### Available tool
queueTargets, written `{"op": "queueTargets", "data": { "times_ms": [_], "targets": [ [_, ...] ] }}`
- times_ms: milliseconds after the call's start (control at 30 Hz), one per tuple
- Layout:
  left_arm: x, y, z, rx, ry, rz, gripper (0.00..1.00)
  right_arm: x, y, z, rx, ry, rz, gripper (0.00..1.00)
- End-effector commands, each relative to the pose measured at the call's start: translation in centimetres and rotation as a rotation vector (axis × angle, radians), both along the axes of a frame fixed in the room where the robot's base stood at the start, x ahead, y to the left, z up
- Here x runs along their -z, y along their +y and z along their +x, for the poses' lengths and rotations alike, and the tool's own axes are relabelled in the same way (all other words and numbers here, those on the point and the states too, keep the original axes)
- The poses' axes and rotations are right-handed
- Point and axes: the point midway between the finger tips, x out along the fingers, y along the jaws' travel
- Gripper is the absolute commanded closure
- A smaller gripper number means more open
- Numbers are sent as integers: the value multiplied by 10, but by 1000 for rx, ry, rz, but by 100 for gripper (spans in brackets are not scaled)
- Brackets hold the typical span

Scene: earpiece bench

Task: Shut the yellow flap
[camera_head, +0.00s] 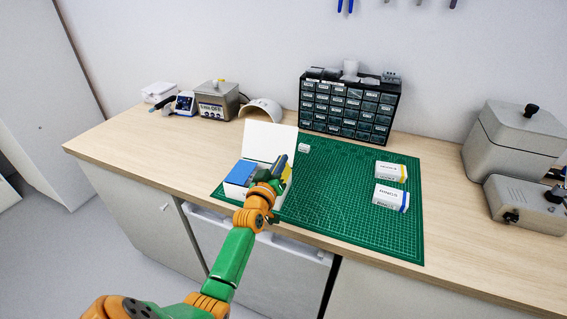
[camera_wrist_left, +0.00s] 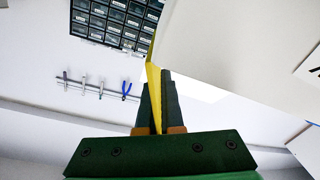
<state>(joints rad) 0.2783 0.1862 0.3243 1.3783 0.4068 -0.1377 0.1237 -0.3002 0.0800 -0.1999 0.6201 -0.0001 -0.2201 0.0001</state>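A white box (camera_head: 235,189) stands at the left of the green mat with its tall white lid (camera_head: 268,140) raised. A blue piece (camera_head: 241,172) covers its left part. The yellow flap (camera_head: 286,172) shows at the right part, largely hidden behind my gripper. My left gripper (camera_head: 279,167) is at the right part of the box. In the left wrist view the fingers (camera_wrist_left: 156,103) are close together, with the thin yellow flap (camera_wrist_left: 152,75) running edge-on between them. My right gripper is not in view.
Two small white boxes, one with a yellow end (camera_head: 391,171) and one with a blue end (camera_head: 391,197), lie on the green mat (camera_head: 335,205). A small white item (camera_head: 304,148) lies near the lid. A drawer cabinet (camera_head: 348,108) stands behind. The mat's middle is clear.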

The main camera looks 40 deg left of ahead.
Motion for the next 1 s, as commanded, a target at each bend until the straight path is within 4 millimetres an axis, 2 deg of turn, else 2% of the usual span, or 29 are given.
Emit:
{"op": "queueTargets", "data": {
  "times_ms": [300,733,800,833,867,1000],
  "targets": [
    [3,3,-1,0,-20,-69,100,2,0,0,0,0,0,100],
    [3,3,-1,0,-21,-75,100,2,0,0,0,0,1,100],
    [3,3,-1,0,-22,-75,78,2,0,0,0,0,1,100],
    [3,3,-1,0,-22,-75,70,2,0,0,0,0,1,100],
    [3,3,-1,0,-22,-75,66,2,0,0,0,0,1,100],
    [3,3,-1,0,-22,-75,66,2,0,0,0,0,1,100]
  ]
}}
